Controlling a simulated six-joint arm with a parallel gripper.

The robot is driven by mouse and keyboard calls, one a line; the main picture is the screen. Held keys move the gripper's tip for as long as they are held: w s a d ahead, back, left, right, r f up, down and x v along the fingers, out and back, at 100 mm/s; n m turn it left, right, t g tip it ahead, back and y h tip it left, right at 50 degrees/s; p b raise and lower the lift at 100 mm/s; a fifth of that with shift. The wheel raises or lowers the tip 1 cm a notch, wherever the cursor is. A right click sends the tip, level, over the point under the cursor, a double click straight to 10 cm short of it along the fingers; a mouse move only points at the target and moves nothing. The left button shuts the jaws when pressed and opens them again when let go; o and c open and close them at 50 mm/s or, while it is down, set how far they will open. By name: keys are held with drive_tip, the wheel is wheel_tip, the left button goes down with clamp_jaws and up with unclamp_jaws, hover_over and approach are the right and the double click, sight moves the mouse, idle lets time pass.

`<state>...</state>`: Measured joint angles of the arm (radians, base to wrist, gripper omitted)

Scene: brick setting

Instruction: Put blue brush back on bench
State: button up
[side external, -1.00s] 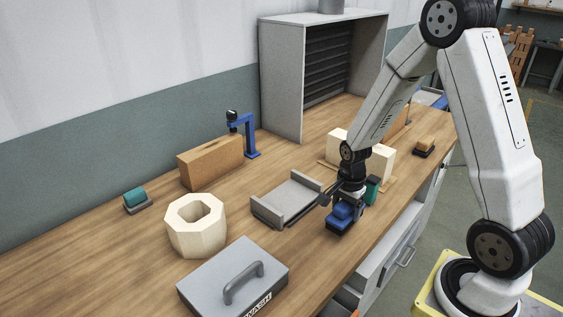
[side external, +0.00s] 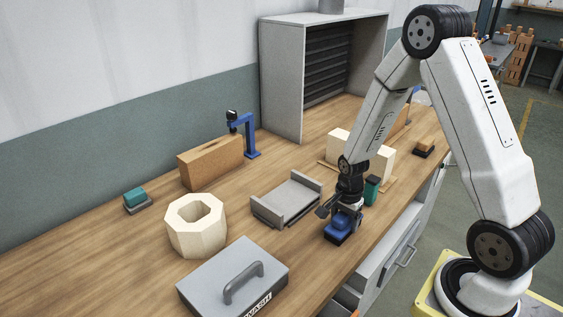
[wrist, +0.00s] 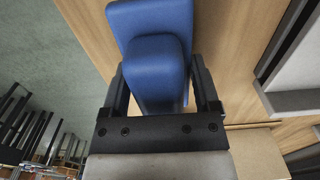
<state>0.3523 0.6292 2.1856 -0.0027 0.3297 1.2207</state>
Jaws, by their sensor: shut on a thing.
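The blue brush (side external: 337,228) is in my gripper (side external: 345,207), near the front edge of the wooden bench (side external: 130,250). In the side view its dark underside is at or just above the bench top; I cannot tell whether it touches. In the wrist view the blue brush (wrist: 155,50) has a rounded handle on a wider blue body. The two dark fingers of my gripper (wrist: 162,88) stand on either side of the handle and are shut on it. The brush's underside is hidden in the wrist view.
A grey tray (side external: 285,201) lies left of the brush, and a dark green block (side external: 372,190) stands close behind it. An open drawer (side external: 375,268) juts below the front edge.

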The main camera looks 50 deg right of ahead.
drive_tip(key=o, duration=1)
drive_tip(key=shift+o, duration=0.2)
drive_tip(key=shift+r, duration=0.15)
drive_tip(key=shift+r, duration=6)
drive_tip(key=shift+s+a+n, duration=0.1)
drive_tip(key=shift+a+n, duration=0.6)
drive_tip(key=shift+n, duration=0.2)
drive_tip(key=s+a+n+t, duration=0.2)
drive_tip(key=s+a+n, duration=0.2)
drive_tip(key=a+n, duration=0.6)
drive_tip(key=shift+a+r+n+t, duration=0.2)
drive_tip(key=shift+a+n+t, duration=0.1)
drive_tip(key=shift+n, duration=2.8)
